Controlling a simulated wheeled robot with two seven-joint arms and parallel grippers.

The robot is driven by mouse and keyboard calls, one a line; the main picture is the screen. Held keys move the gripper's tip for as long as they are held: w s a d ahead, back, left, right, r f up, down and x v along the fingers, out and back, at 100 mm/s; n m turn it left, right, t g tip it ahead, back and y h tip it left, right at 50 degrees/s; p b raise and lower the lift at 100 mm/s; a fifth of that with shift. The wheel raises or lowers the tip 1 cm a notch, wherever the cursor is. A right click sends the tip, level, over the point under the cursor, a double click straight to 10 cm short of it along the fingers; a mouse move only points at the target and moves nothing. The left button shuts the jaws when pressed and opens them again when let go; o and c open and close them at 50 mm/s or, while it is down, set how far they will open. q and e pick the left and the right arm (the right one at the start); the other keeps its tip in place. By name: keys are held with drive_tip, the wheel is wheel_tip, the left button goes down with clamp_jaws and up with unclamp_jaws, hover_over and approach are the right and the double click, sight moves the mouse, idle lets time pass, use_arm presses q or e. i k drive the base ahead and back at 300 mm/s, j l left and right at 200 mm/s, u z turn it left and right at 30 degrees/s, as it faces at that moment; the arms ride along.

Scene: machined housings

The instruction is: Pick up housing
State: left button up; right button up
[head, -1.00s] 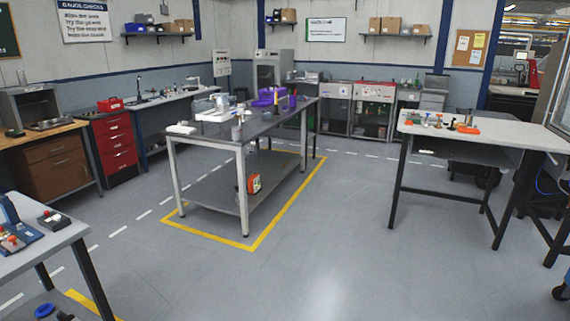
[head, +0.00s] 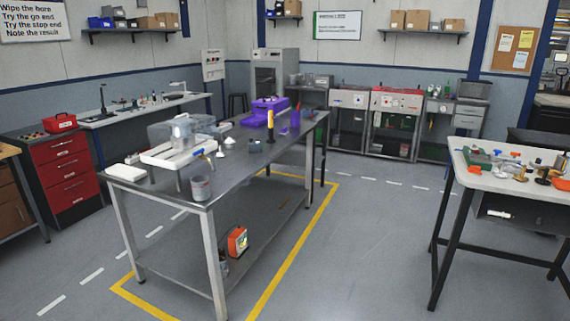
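I cannot single out a machined housing for certain at this distance. A steel table (head: 226,167) stands ahead, left of centre. On it are a white tray with a clear box (head: 180,140), a grey cup (head: 201,188), a small grey part (head: 255,146), small white pieces (head: 229,142) and a purple case (head: 265,112). A white-topped table (head: 470,169) at the right holds several small coloured and metallic parts (head: 510,168), too small to identify. Neither of my grippers shows in the head view.
Yellow floor tape (head: 275,282) surrounds the steel table. An orange box (head: 237,241) stands on its lower shelf. A red drawer cabinet (head: 66,178) is at the left. Benches and cabinets line the back wall. Open floor (head: 375,235) lies between the two tables.

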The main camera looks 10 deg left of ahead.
sight(183, 138)
drive_tip(key=i, duration=1.65)
drive_tip(key=u, duration=0.05)
